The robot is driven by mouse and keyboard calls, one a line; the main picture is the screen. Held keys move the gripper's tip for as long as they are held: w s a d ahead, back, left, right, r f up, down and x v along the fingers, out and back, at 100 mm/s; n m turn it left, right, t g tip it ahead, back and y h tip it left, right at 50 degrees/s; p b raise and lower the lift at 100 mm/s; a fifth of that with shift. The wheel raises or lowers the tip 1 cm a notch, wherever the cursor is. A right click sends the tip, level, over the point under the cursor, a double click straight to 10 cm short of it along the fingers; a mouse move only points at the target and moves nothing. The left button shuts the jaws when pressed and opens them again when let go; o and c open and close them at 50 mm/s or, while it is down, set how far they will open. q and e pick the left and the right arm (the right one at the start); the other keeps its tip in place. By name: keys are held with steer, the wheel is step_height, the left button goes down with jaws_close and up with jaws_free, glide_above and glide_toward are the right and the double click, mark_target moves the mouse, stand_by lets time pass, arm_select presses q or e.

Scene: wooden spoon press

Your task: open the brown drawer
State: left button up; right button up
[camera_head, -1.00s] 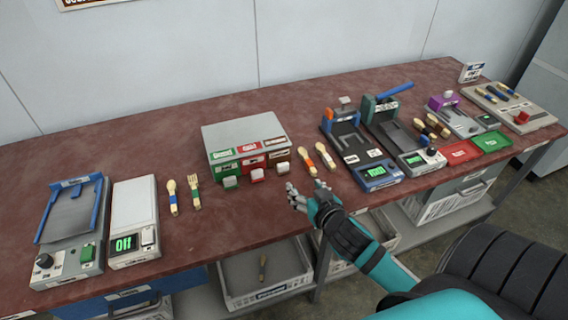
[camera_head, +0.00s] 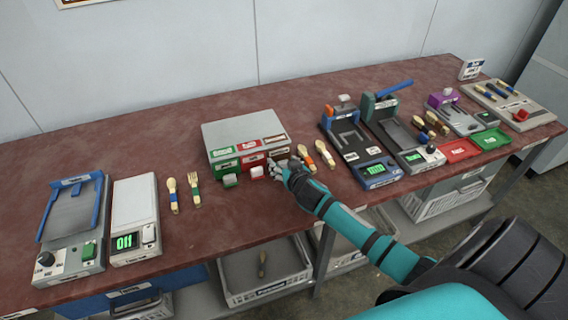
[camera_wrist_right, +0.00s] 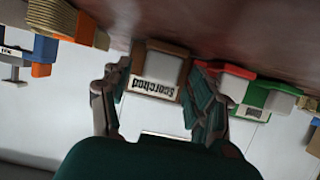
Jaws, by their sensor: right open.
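The brown drawer (camera_head: 279,153) is the rightmost of three in the front of a grey cabinet (camera_head: 242,129). It looks shut. My right gripper (camera_head: 283,169) is in front of it and hides its handle in the head view. In the right wrist view, which is upside down, the brown drawer (camera_wrist_right: 152,88) shows a label reading "Scorched" and a pale block handle (camera_wrist_right: 162,68). My right gripper (camera_wrist_right: 158,92) is open, one finger on each side of the handle. I cannot tell whether the fingers touch it. My left gripper is not in view.
The red drawer (camera_head: 251,162) and green drawer (camera_head: 223,168) sit left of the brown one. Two wooden spoons (camera_head: 315,157) lie close right of my gripper. Several presses and scales stand along the red-brown table (camera_head: 130,130). The table front edge is below my arm.

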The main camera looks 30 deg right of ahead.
steer(key=shift+w, duration=0.1)
jaws_close()
stand_by(0.4)
